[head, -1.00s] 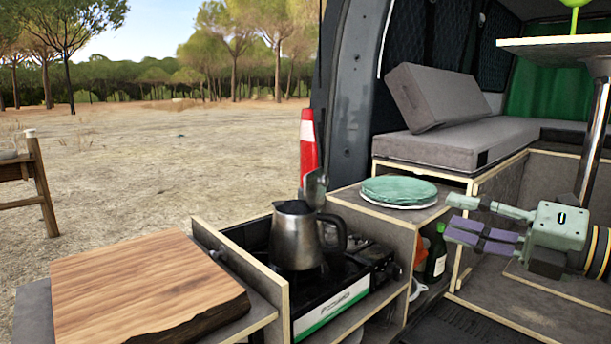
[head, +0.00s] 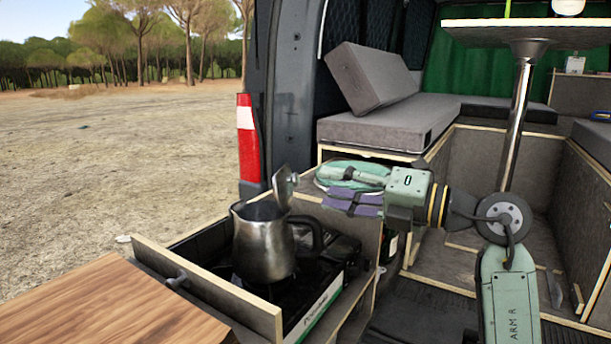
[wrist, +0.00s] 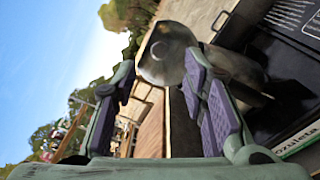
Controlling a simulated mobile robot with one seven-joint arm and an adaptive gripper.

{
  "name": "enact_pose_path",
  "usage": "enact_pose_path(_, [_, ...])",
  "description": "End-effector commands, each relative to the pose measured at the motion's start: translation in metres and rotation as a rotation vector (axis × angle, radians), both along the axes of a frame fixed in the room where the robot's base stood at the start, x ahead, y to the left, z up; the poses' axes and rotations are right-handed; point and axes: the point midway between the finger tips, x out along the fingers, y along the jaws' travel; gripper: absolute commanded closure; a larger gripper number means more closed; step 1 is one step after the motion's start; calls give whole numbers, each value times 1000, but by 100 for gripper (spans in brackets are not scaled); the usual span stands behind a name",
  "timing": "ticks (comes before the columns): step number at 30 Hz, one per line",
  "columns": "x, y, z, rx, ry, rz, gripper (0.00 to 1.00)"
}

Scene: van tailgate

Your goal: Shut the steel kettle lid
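The steel kettle (head: 262,247) stands on the camping stove, with its dark handle toward the right. Its lid (head: 285,187) is open, standing up at the kettle's rim. In the wrist view the lid (wrist: 166,58) shows as a round steel disc with a small knob, beyond the fingertips, with the kettle body (wrist: 232,68) partly hidden behind the right finger. My gripper (head: 326,190) is to the right of the lid, pointing left toward it and apart from it. In the wrist view my gripper (wrist: 158,70) has its fingers spread, with nothing between them.
A wooden board (head: 125,305) lies at front left. The drawer's upright panel (head: 205,290) stands between board and stove (head: 318,312). Space above the kettle is clear.

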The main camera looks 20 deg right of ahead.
Motion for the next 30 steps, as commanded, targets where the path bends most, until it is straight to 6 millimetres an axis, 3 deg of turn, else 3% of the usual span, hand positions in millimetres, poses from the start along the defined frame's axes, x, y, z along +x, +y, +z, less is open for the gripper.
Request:
enact_pose_path(9, [37, 32, 1, 0, 1, 1, 61])
enact_pose_path(21, [42, 37, 0, 1, 0, -1, 61])
enact_pose_path(30, [42, 37, 0, 1, 0, -1, 81])
